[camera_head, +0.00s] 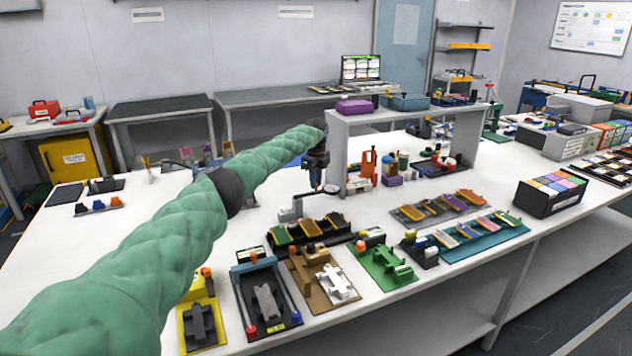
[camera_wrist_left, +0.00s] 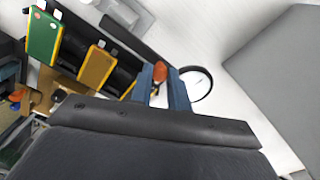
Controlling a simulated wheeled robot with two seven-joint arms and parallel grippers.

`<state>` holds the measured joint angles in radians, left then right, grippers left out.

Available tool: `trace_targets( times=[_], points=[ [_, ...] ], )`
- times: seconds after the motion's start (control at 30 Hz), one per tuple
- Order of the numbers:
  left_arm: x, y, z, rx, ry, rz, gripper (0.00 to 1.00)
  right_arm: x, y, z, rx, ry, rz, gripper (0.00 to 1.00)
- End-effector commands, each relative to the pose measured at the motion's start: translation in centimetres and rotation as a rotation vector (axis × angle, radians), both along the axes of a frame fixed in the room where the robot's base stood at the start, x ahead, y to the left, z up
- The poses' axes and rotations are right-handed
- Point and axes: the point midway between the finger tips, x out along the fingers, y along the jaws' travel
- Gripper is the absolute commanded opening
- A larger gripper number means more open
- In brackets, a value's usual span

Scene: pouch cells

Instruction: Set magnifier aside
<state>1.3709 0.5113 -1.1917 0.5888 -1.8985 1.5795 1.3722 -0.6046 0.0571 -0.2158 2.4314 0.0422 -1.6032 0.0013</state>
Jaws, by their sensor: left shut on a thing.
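My left gripper (camera_wrist_left: 164,92) is shut on the handle. In the head view my left gripper (camera_head: 318,186) points down over the table, beside the grey shelf's left leg. The magnifier (camera_head: 333,189) is small there, at the fingertips; whether it touches the table is unclear. My right gripper is not in view.
A black tray of pouch cells (camera_head: 312,230) lies just in front, with a small grey-and-white device (camera_head: 290,213) beside it. The grey shelf (camera_head: 338,150) stands close to the right. White table (camera_head: 375,205) is bare right of the gripper.

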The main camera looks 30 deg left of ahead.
Motion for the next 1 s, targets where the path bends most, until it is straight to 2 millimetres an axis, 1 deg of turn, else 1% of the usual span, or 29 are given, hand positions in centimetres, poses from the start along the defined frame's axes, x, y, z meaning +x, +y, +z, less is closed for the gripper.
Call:
trace_targets(
  times=[0.1, 0.13, 0.2, 0.23, 0.53, 0.67, 0.87, 1.0],
  points=[
    [0.0, 0.1, 0.1, 0.001, -0.003, 0.001, 0.0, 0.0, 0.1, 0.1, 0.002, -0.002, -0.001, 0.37],
    [0.1, 0.1, 0.1, 0.001, -0.003, 0.001, 0.23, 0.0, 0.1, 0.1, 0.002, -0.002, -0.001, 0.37],
    [0.0, 0.1, 0.1, 0.001, -0.003, 0.001, 0.37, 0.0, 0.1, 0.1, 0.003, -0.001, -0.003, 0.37],
    [0.0, 0.1, 0.1, 0.001, -0.002, 0.001, 0.4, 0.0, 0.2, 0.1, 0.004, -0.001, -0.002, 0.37],
    [0.0, 0.1, 0.1, 0.0, -0.002, 0.0, 0.4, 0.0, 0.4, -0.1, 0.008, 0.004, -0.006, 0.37],
    [0.1, 0.1, 0.7, 0.0, -0.002, 0.0, 0.4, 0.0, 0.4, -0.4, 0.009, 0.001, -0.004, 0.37],
    [0.1, 0.1, 3.0, 0.001, -0.003, 0.0, 0.4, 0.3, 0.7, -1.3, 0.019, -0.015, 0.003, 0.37],
    [0.1, 0.1, 5.2, 0.002, -0.005, 0.0, 0.4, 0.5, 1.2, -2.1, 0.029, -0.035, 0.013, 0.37]
  ],
)
